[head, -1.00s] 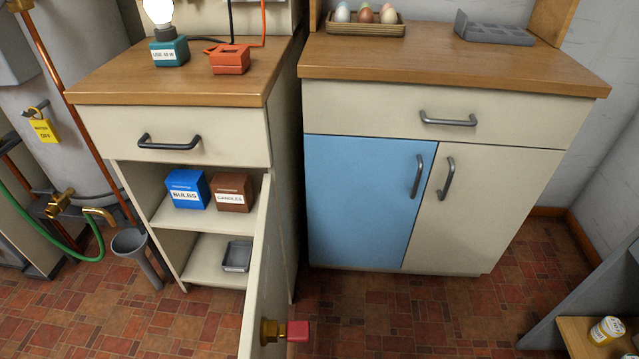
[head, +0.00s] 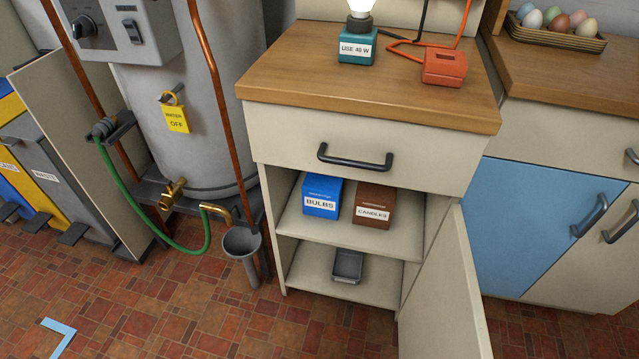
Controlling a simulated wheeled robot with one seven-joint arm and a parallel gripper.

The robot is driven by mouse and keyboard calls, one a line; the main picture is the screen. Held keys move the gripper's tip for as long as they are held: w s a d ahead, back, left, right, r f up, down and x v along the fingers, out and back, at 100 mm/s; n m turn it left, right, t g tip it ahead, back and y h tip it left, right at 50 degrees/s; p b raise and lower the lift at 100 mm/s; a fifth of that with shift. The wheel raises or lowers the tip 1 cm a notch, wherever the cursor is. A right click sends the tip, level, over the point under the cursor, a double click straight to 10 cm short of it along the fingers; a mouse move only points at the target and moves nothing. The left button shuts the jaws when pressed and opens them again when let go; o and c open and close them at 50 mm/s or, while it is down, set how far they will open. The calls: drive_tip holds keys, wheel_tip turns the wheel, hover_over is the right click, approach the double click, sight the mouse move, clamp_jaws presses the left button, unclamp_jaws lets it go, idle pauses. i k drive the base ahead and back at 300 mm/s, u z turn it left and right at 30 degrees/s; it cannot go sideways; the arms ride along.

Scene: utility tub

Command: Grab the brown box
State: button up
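The brown box (head: 374,205), labelled CANDLES, stands upright on the upper shelf (head: 340,238) of the open cream cabinet. A blue box (head: 322,195) labelled BULBS stands close on its left. The drawer front above overhangs the shelf, and the front faces of both boxes are in plain view. My gripper is not in view.
The cabinet door (head: 448,290) stands open to the right of the shelves. A grey tray (head: 347,266) lies on the lower shelf. A grey funnel (head: 242,242) and a green hose (head: 150,225) are to the left. The tiled floor in front is clear.

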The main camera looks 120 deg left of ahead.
sight(374, 205)
drive_tip(key=u, duration=0.05)
drive_tip(key=k, duration=0.95)
drive_tip(key=u, duration=2.95)
drive_tip(key=i, duration=0.2)
drive_tip(key=u, duration=1.5)
